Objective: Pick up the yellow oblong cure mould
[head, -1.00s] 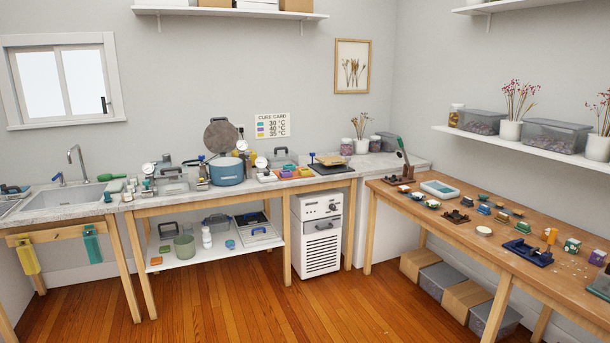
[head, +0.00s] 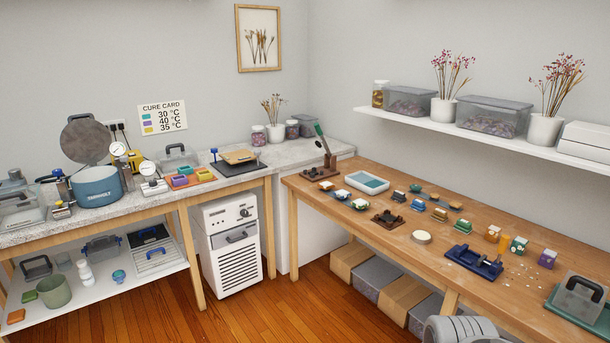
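On the grey counter at the left, a shallow orange tray (head: 211,180) holds small coloured moulds. A small yellow block-like piece (head: 440,214) also sits on the wooden table. My gripper is not in view; a grey rounded part, likely of my arm, shows at the bottom right edge.
A blue pot (head: 97,188) with a raised lid and gauges stand left of the tray. A dark plate with a wooden board (head: 238,157) lies right of it. The wooden table (head: 395,245) carries several small pieces and a blue clamp (head: 474,262). Open floor (head: 285,315) lies in front.

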